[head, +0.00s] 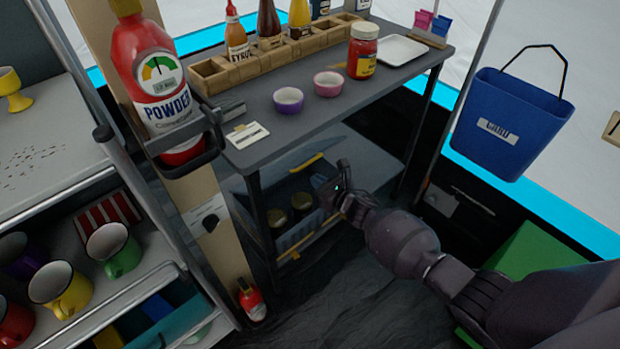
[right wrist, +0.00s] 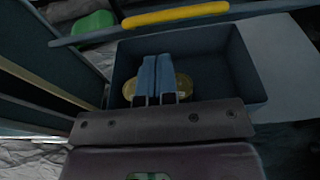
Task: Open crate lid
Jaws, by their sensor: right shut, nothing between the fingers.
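The crate interior is exposed. In the right wrist view the crate's wall (right wrist: 256,73) surrounds a gold-topped jar (right wrist: 184,88), partly hidden by my fingers. The lid's yellow handle (right wrist: 175,14) shows beyond. My right gripper (head: 333,192) is at the crate's right side; its blue fingers (right wrist: 157,62) are together and empty over the opening. My left gripper is not in view.
The tabletop (head: 300,125) above the crate carries bowls, a red jar and a bottle rack. A table leg (head: 264,222) stands at the crate's left front. A fire extinguisher (head: 155,85) hangs left. A blue bucket (head: 510,125) hangs right. The dark floor in front is mostly clear.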

